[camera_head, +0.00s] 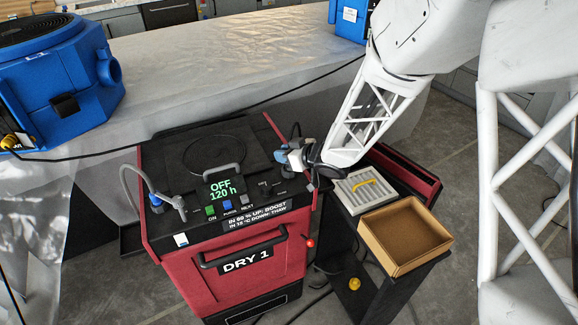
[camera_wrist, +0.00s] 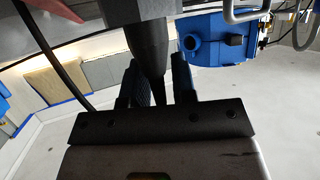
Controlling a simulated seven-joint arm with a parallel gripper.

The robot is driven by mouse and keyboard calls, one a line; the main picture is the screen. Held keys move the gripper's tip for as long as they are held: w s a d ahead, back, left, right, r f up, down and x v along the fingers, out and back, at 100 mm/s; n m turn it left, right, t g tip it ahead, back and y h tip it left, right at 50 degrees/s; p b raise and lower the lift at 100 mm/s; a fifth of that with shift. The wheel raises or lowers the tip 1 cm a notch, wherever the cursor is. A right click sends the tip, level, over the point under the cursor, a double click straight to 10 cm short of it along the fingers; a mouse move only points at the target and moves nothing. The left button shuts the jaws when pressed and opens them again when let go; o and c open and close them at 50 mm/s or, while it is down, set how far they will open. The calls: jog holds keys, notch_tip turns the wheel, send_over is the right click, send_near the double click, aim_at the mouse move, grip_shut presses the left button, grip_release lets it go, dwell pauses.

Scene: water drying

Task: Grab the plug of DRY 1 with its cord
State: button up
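The red and black unit labelled DRY 1 (camera_head: 246,262) stands in the middle of the head view, its display reading OFF. My gripper (camera_head: 290,157) is low over its top right edge, beside a dark looped cord (camera_head: 296,130). In the wrist view the two fingers of my gripper (camera_wrist: 156,88) stand apart, on either side of a black tapered piece (camera_wrist: 152,50) below a grey body. It looks like a plug's cord end, but I cannot tell for certain. A narrow gap seems to show beside it; firm contact is not visible.
Right of DRY 1 stand a grey ribbed tray (camera_head: 350,202) with a yellow handle and an empty brown box (camera_head: 380,265). A yellow knob-like thing (camera_head: 354,284) is below. A blue blower (camera_head: 62,85) is at left, with a black cord across the plastic-covered surface.

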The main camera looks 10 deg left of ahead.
grip_shut()
jog(key=shift+f, duration=0.1)
jog(key=shift+r, duration=0.95)
notch_tip(320, 180, up, 2)
jog(key=shift+s, duration=0.15)
jog(key=s+d, duration=0.4)
jog(key=s, duration=0.3)
jog(key=s+d+r, duration=0.1)
jog(key=s+d, duration=0.2)
jog(key=s, duration=0.3)
jog(key=shift+s+d+r, duration=0.15)
jog(key=shift+s+d, duration=0.2)
